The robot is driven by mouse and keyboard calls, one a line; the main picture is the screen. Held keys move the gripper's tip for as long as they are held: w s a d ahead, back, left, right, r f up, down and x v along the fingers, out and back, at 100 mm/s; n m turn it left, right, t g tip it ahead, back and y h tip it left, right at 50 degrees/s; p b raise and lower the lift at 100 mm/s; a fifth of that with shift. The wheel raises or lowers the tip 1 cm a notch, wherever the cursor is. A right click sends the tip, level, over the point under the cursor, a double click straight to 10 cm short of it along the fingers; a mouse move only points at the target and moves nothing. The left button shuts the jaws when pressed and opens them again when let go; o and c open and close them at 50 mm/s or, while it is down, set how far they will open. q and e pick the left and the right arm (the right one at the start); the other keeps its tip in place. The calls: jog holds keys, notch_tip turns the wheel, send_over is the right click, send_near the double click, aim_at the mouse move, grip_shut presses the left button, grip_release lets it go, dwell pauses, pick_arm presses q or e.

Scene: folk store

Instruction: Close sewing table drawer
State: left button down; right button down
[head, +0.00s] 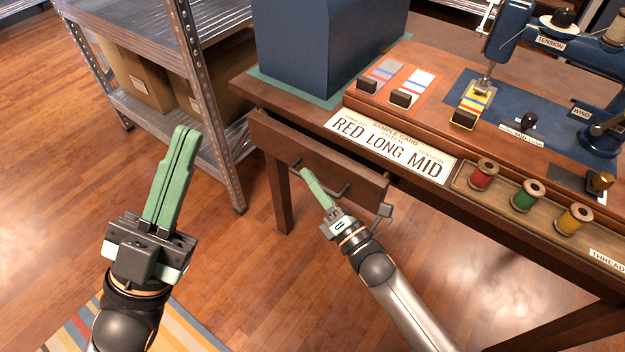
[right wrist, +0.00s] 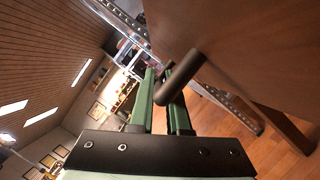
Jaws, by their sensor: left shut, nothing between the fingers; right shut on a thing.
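The sewing table (head: 470,222) is brown wood and stands at the right in the head view. Its drawer (head: 275,141) sits under the front left edge and stands partly out, with a dark gap behind its front panel. The drawer's dark bar handle (head: 341,190) is on its front. My right gripper (head: 306,174) is shut on this handle. In the right wrist view the handle (right wrist: 182,76) lies between the green fingers (right wrist: 162,88). My left gripper (head: 186,134) is shut and empty, raised at the left, apart from the table. The drawer's inside is hidden.
A metal shelf (head: 190,80) with cardboard boxes stands behind at the left. On the table are a blue box (head: 325,45), a sewing machine (head: 580,60), a sample card sign (head: 390,145) and thread spools (head: 524,196). The wooden floor (head: 60,150) is clear at the left.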

aim_at(373, 202)
jog(key=w+d, duration=0.1)
jog(key=w, duration=0.1)
jog(key=w+d+b, duration=0.1)
jog(key=w+d, duration=0.1)
jog(key=w+d+b, duration=0.1)
jog(key=w, duration=0.1)
jog(key=shift+w+d+f, duration=0.15)
jog(key=shift+w+d, duration=0.15)
jog(key=shift+d, duration=0.1)
jog(key=shift+w+d+r, duration=0.2)
jog(key=shift+d, duration=0.05)
jog(key=c, duration=1)
grip_release()
jog(key=shift+o, duration=0.6)
jog(key=shift+a+f, duration=0.1)
jog(key=p+v, duration=0.2)
jog(key=v, duration=1)
jog(key=shift+s, duration=0.25)
